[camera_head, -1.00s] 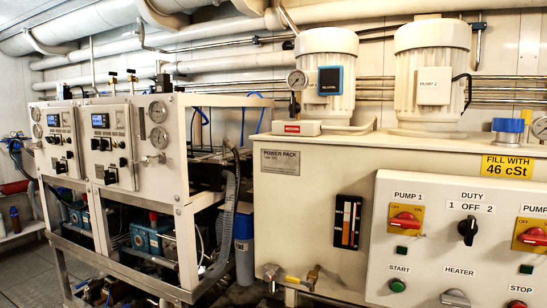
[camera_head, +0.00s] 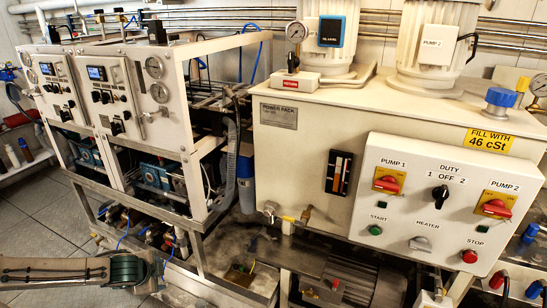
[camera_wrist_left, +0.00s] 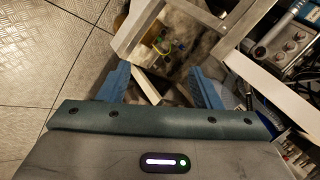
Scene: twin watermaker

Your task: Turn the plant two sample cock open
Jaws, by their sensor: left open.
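The twin watermaker (camera_head: 125,158) stands at left in the head view, with two white gauge panels side by side. The nearer panel (camera_head: 106,97) has a small screen, knobs and gauges. A small chrome fitting (camera_head: 155,114) projects near its right edge. Several small valves and pipe fittings (camera_head: 150,235) sit low under the frame. I cannot tell which fitting is the plant two sample cock or how it is set. My left arm (camera_head: 80,270) enters at bottom left. In the left wrist view my left gripper (camera_wrist_left: 159,68) has its blue fingers apart, with nothing between them. My right gripper is not seen.
The power pack (camera_head: 300,150) with its switch box (camera_head: 440,210) fills the right side. The watermaker's metal frame legs (camera_head: 95,205) bound the low valves. Bare floor plates (camera_head: 40,215) lie at left, and they also show in the left wrist view (camera_wrist_left: 60,50).

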